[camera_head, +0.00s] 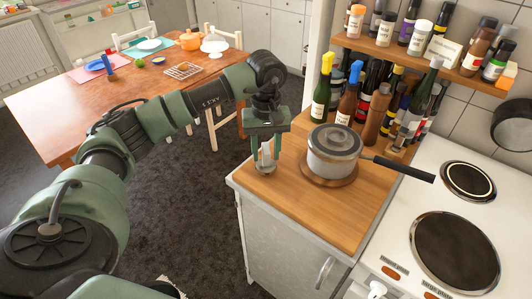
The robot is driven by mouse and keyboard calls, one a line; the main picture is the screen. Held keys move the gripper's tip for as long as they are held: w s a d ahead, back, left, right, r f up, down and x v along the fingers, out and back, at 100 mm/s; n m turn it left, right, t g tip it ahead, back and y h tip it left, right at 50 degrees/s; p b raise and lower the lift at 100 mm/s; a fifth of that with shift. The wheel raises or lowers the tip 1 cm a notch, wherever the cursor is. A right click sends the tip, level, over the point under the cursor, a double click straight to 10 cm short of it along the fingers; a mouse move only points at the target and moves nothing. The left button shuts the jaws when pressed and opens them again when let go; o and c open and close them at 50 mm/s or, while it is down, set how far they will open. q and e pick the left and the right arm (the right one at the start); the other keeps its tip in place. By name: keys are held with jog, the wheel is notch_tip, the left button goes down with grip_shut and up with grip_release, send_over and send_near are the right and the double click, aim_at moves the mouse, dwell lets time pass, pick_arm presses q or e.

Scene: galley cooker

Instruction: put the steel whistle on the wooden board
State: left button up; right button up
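My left gripper (266,160) points down over the near left corner of the wooden counter top. A small pale, silvery thing (266,154) shows between its fingers, close to the wood. It may be the steel whistle, but it is too small to be sure. I cannot tell whether the fingers touch it. A round wooden board (330,181) lies on the counter, to the right of the gripper. A lidded steel saucepan (333,152) stands on the board and covers most of it. My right gripper is not in view.
The saucepan's black handle (404,170) reaches right, over the white cooker (430,220). Several bottles (346,100) crowd the counter's back, below a shelf of jars (400,50). A wooden table (130,95) stands at the back left. Bare counter lies in front of the board.

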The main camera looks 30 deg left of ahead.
pick_arm(q)
notch_tip(320, 180, up, 10)
jog(key=shift+r+b, duration=0.1)
jog(key=shift+b, duration=0.65)
jog(key=shift+r, duration=0.55)
